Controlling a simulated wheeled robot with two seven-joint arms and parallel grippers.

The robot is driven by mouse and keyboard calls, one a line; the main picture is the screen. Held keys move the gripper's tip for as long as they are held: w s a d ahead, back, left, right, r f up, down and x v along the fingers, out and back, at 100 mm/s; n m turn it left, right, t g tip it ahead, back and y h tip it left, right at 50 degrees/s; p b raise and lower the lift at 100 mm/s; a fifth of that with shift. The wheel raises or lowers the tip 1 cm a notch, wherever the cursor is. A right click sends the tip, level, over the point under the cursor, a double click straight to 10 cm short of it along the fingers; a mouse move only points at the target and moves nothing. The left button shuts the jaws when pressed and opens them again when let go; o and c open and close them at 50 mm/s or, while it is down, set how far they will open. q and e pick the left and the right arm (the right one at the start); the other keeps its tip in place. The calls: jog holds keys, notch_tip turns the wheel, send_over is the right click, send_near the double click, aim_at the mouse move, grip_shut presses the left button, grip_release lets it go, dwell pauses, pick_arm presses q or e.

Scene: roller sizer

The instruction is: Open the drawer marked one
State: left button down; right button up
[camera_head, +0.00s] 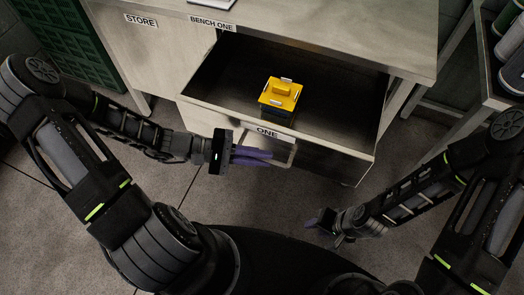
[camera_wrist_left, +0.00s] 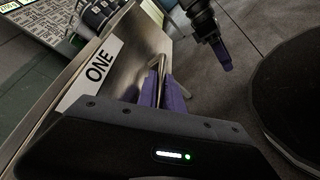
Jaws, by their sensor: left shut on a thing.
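The drawer marked ONE (camera_head: 330,144) stands pulled out from the bench, its inside in plain view. Its front with the ONE label also shows in the left wrist view (camera_wrist_left: 99,74). My left gripper (camera_head: 262,156) is at the drawer front, its purple fingers shut on the bar handle (camera_head: 284,153). In the left wrist view the handle (camera_wrist_left: 160,72) passes between the fingers (camera_wrist_left: 168,95).
A box with a yellow lid (camera_head: 281,92) sits inside the drawer. The bench top (camera_head: 330,25) is above it, with a STORE panel (camera_head: 141,20) at left. A shelf (camera_head: 495,95) with canisters stands at right. Floor in front of the drawer is clear.

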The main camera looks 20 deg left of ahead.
pick_arm(q)
jog(key=c, duration=1.5)
grip_release()
jog(key=shift+v, duration=3.9)
